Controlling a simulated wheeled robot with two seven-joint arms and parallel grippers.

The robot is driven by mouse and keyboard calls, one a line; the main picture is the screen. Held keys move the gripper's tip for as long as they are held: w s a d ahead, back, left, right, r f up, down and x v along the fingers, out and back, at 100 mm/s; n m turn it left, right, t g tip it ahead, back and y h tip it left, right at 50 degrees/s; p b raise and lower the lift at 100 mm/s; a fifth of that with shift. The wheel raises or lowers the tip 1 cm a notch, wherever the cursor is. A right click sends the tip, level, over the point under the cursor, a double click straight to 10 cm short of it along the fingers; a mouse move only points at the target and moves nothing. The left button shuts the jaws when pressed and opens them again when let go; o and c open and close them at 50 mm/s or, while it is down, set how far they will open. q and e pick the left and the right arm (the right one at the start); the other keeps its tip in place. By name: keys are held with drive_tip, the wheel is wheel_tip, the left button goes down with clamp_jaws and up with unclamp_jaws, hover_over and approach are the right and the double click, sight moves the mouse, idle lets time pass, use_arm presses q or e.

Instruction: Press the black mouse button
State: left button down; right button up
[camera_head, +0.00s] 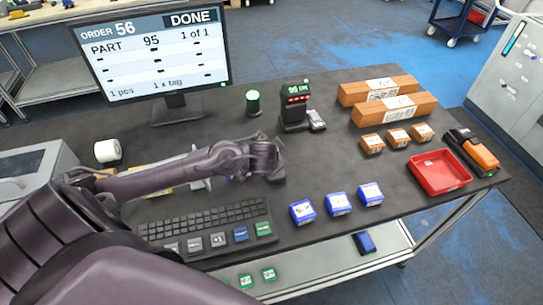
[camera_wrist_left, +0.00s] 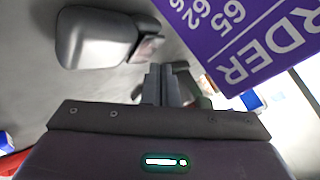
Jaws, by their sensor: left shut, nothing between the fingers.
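My left arm comes in from the left in the head view and ends over the middle of the dark table, with its left gripper (camera_head: 279,174) pointing down. In the left wrist view the left gripper's fingers (camera_wrist_left: 161,84) are together and hold nothing. A dark, rounded object (camera_wrist_left: 95,38) lies beyond the fingers at the upper left there; I cannot tell for sure whether it is the black mouse. No mouse shows clearly in the head view, where my arm hides part of the table. My right gripper is not in view.
A keyboard (camera_head: 205,218) lies at the front. The monitor (camera_head: 150,50) reads DONE. A black scanner (camera_head: 293,108), blue boxes (camera_head: 338,204) and a red tray (camera_head: 440,172) stand to the right. A purple printed sheet (camera_wrist_left: 245,40) is close to the fingers.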

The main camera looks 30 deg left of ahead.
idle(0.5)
use_arm(q)
drive_tip(key=shift+f, duration=0.1)
drive_tip(key=shift+f+b, duration=0.3)
drive_tip(key=shift+b, duration=0.05)
drive_tip(key=shift+s+d+f+b, duration=0.1)
drive_tip(key=shift+s+f+b, duration=0.15)
drive_tip(key=shift+f, duration=0.2)
drive_tip(key=shift+s+d+f+b, duration=0.1)
drive_tip(key=shift+f+b, duration=0.15)
drive_tip(key=shift+f, duration=0.15)
idle(0.6)
drive_tip(key=shift+w+a, duration=0.15)
drive_tip(key=shift+a, duration=0.05)
drive_tip(key=shift+r, duration=0.1)
drive_tip(key=shift+w+a+r+p, duration=0.1)
drive_tip(key=shift+w+r+p, duration=0.05)
drive_tip(key=shift+r+p, duration=0.45)
drive_tip(key=shift+w+r+p, duration=0.15)
drive_tip(key=shift+r+p, duration=0.45)
